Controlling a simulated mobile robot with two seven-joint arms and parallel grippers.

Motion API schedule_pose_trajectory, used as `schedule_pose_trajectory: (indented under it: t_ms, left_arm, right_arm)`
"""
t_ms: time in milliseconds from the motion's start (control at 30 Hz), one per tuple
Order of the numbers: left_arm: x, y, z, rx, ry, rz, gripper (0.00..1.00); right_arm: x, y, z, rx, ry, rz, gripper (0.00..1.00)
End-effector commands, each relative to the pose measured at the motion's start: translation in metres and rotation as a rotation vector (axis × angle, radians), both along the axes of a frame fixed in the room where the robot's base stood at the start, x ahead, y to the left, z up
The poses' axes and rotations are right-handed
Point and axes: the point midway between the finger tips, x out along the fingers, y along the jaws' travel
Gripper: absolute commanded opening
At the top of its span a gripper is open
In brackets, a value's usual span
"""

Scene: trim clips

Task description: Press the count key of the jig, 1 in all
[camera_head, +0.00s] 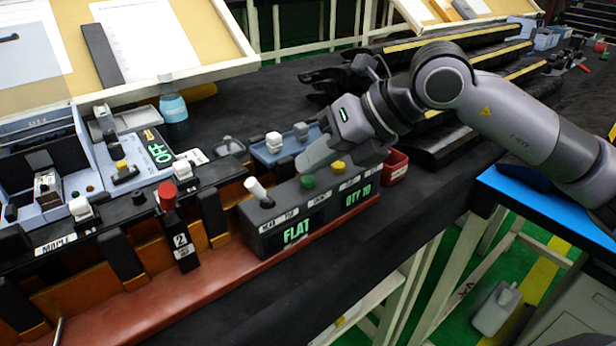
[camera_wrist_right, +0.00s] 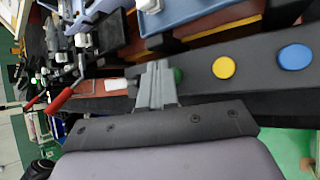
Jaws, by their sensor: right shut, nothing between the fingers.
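In the right wrist view are the green key (camera_wrist_right: 178,75), the yellow key (camera_wrist_right: 223,67) and a blue key (camera_wrist_right: 295,57); the blue one is hidden in the head view. The small labels do not let me tell which is the count key. My right gripper (camera_head: 306,163) is shut and empty, its tips beside the green key; contact is unclear. My left gripper is out of view.
A red-topped post (camera_head: 167,197) and a MAPLE-labelled rail stand left of the box. A blue tray (camera_head: 283,148) lies behind it and a small red bin (camera_head: 395,165) at its right end. Dark bench surface is free in front on the right.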

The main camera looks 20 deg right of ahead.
Motion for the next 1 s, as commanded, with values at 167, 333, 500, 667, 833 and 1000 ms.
schedule_pose_trajectory:
  t_ms: [167,333,500,667,833,1000]
  left_arm:
    - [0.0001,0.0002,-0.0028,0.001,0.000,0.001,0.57]
    - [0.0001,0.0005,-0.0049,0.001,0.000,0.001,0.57]
    - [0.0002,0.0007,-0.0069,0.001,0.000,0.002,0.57]
    - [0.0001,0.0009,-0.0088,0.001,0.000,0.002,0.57]
    - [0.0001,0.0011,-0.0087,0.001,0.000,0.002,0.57]
    - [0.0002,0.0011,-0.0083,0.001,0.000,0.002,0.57]
  right_arm:
    - [-0.0001,0.0001,-0.0028,0.000,0.000,0.000,0.00]
    - [-0.0001,0.0001,-0.0047,0.000,0.000,0.000,0.00]
    - [-0.0001,0.0001,-0.0067,0.000,0.001,0.001,0.00]
    - [-0.0002,0.0001,-0.0088,0.000,0.001,0.001,0.00]
    - [-0.0001,0.0001,-0.0086,0.000,0.001,0.001,0.00]
    - [-0.0002,0.0001,-0.0084,0.000,0.001,0.001,0.00]
